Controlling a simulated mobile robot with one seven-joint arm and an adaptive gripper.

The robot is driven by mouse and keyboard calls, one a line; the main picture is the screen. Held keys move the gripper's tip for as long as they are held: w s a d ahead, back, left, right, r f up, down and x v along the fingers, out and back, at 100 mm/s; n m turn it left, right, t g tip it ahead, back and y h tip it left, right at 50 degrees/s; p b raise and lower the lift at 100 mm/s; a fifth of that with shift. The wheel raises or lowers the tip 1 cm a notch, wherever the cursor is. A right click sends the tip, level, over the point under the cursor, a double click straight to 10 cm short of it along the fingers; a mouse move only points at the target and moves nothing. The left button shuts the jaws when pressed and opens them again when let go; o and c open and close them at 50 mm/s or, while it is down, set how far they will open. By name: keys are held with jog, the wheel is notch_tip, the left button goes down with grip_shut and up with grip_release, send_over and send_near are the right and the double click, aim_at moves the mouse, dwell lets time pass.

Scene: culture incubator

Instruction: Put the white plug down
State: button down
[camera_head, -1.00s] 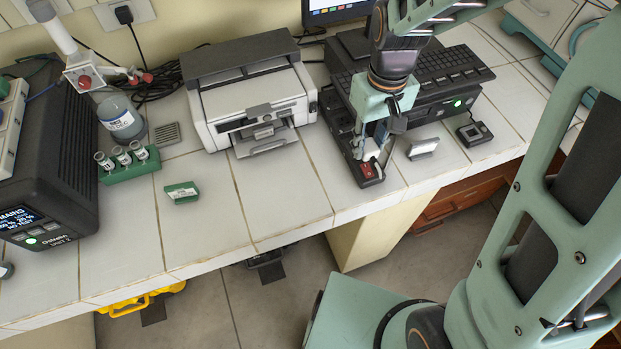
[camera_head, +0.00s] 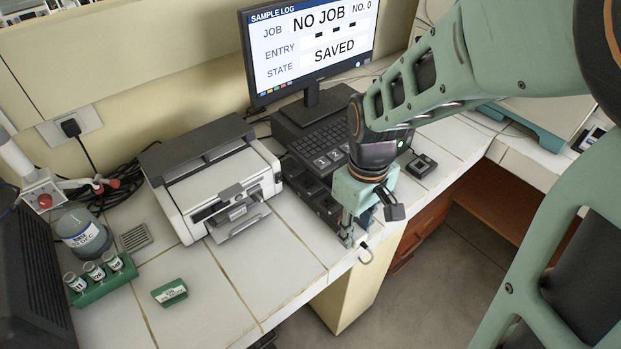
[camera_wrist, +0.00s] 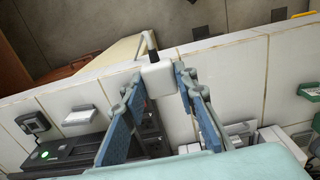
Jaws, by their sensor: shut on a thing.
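My gripper (camera_head: 352,238) is near the front edge of the white tiled counter (camera_head: 290,262), pointing down. In the wrist view its two blue-padded fingers (camera_wrist: 160,82) are closed on the white plug (camera_wrist: 158,77), a small white block with a short dark part sticking out on its far side. In the wrist view the plug overlaps the counter's edge. I cannot tell how high it is above the tiles.
A dark keyboard unit (camera_head: 322,150) stands behind my gripper, under the monitor (camera_head: 312,42). Tiles between printer and front edge are clear.

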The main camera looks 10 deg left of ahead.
jog(key=shift+s, duration=0.4)
jog(key=shift+a+f, duration=0.15)
jog(key=shift+a, duration=0.05)
jog(key=w+a+f+b, duration=0.2)
jog(key=w+a+f, duration=0.15)
jog(key=a, duration=0.35)
jog(key=b, duration=0.4)
send_over(301, 245)
jog(key=f, duration=0.5)
jog(key=shift+s+d+f, duration=0.1)
jog(key=shift+s+d, duration=0.05)
jog(key=shift+d, duration=0.15)
jog(key=f+b, duration=0.2)
jog(key=f, duration=0.1)
jog(key=shift+a+f, duration=0.2)
jog(key=shift+a, duration=0.15)
jog(key=shift+f, duration=0.25)
jog(key=shift+f, duration=0.1)
jog(key=shift+f+b, duration=0.55)
jog(key=c, duration=1.5)
grip_release()
jog(key=shift+c, duration=0.2)
